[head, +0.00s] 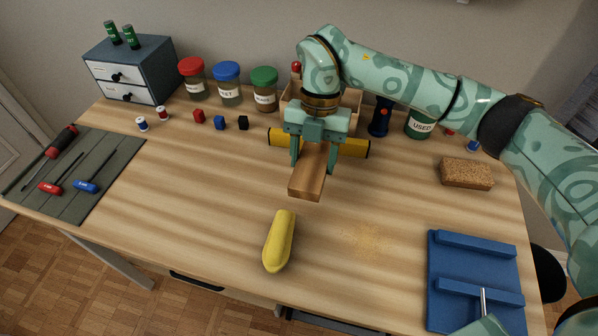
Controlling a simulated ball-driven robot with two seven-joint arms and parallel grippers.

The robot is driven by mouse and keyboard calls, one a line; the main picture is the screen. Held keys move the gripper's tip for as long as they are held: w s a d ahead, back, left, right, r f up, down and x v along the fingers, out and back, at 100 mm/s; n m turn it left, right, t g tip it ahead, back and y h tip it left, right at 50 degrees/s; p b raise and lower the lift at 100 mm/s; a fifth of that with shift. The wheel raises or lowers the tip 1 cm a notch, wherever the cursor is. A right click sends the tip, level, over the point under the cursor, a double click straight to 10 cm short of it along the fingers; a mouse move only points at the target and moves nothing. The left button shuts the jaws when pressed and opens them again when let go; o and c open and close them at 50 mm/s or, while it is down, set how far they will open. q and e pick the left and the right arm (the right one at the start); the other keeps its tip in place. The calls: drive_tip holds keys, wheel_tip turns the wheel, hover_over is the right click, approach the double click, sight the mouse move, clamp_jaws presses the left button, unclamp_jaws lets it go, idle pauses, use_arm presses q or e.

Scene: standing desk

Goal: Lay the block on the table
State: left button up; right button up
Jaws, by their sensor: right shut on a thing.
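The block (309,178) is a brown wooden piece in the middle of the head view. My right gripper (313,152) points down from above with one finger on each side of the block and is shut on it. The block's near end sticks out towards the front, with its end face showing. I cannot tell whether its underside touches the table or hangs a little above it. The light wooden table (200,210) spreads out below. My left gripper is not in view.
A yellow bar (354,147) lies behind the block, and a yellow rounded object (279,241) lies in front. A brown sponge-like block (467,173) and a blue board (440,265) are right. Jars (228,84) and small cubes (219,122) stand behind. The left-centre tabletop is clear.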

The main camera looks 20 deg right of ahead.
sight(303, 170)
drive_tip(key=shift+w+a+f+b, duration=0.25)
drive_tip(key=shift+w+f, duration=0.15)
drive_tip(key=shift+f, duration=0.15)
drive_tip(key=shift+w+a+f+b, duration=0.25)
drive_tip(key=shift+w+f, duration=0.15)
drive_tip(key=shift+f, duration=0.15)
drive_tip(key=f+b, duration=0.1)
drive_tip(key=f, duration=0.1)
drive_tip(key=f+b, duration=0.1)
drive_tip(key=f, duration=0.1)
drive_tip(key=shift+w+a, duration=0.15)
drive_tip(key=shift+w, duration=0.05)
drive_tip(key=shift+r, duration=0.3)
drive_tip(key=o, duration=1.1)
drive_tip(key=shift+f, duration=0.15)
drive_tip(key=shift+c, duration=0.2)
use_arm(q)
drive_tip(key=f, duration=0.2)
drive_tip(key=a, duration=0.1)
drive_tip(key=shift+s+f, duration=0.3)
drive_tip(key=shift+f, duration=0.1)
